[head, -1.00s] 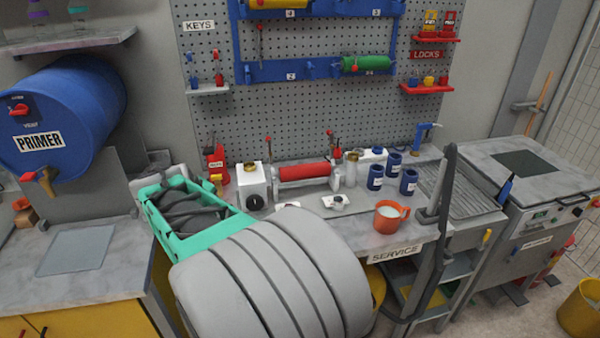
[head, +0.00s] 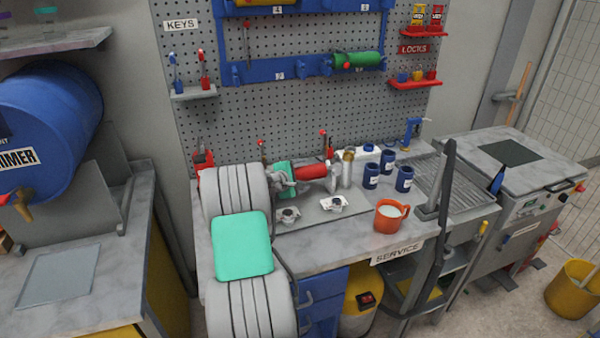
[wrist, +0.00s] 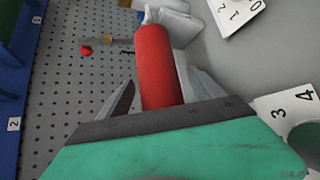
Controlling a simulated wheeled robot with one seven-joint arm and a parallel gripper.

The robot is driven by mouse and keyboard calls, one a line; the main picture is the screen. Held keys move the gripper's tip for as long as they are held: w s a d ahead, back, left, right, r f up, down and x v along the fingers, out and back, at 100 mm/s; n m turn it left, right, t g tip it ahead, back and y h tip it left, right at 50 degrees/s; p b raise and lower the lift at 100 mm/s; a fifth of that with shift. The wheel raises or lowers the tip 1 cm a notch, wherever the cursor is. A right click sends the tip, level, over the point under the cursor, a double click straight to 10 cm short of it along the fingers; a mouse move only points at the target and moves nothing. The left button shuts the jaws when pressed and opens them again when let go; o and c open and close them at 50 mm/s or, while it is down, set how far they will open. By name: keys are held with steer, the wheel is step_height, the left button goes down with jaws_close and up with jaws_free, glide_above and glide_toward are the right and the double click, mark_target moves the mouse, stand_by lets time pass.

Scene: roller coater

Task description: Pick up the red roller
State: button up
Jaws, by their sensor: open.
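The red roller (head: 311,172) lies level in its stand at the back of the service bench, below the pegboard. In the wrist view the red roller (wrist: 158,68) runs away from the camera, with its near end between the two fingers. My gripper (wrist: 160,95) is open, a finger on either side of the roller. In the head view my gripper (head: 290,178) is at the roller's left end, which its teal housing and my arm partly hide. I cannot tell whether the fingers touch the roller.
Blue cans (head: 387,162) and an orange mug (head: 390,215) stand right of the roller. White numbered dials (head: 333,204) lie in front of it. The pegboard (head: 300,115) rises close behind, holding a green roller (head: 357,60).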

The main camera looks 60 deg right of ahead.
steer(key=c, duration=1.3)
steer(key=shift+r, duration=0.1)
